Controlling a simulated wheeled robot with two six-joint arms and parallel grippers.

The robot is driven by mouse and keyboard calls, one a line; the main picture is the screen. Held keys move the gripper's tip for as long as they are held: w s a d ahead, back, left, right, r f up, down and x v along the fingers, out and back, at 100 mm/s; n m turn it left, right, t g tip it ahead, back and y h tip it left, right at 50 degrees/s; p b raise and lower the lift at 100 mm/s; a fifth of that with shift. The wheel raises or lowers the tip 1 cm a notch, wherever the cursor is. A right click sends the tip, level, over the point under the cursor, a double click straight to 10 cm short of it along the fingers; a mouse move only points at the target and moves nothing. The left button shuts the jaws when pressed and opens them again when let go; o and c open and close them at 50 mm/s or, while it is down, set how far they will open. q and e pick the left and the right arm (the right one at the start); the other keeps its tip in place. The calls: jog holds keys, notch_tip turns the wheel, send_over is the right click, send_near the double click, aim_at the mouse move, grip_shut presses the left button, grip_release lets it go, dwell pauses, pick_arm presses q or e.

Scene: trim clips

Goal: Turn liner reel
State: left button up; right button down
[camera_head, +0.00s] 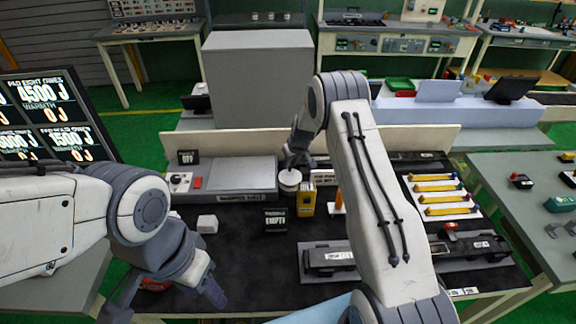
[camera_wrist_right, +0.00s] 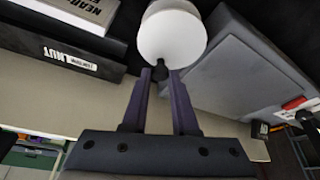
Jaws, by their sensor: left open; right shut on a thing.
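The liner reel, a white round drum (camera_head: 290,182), stands at the back of the dark work mat, just right of the grey plate. In the right wrist view the white reel (camera_wrist_right: 172,36) fills the top middle, with a small dark knob at its near edge. My right gripper (camera_wrist_right: 160,76) is shut, its purple fingertips on that knob. In the head view my right gripper (camera_head: 289,165) is at the top of the reel, partly hidden by my arm. My left gripper (camera_head: 168,300) is open and empty at the front left, far from the reel.
A yellow box (camera_head: 306,200) and a black sign reading EMPTY (camera_head: 275,219) stand close to the reel. A white block (camera_head: 207,223) lies to the left. A dark fixture (camera_head: 330,258) and several yellow clips (camera_head: 440,198) are to the right. The front middle mat is clear.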

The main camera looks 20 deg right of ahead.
aim_at(296, 179)
jog(key=c, duration=0.7)
grip_release()
jog(key=shift+w, duration=0.1)
jog(key=b+v, duration=0.3)
jog(key=v, duration=0.7)
jog(key=shift+r+b, duration=0.2)
jog(key=shift+b, duration=0.2)
jog(key=shift+d, duration=0.1)
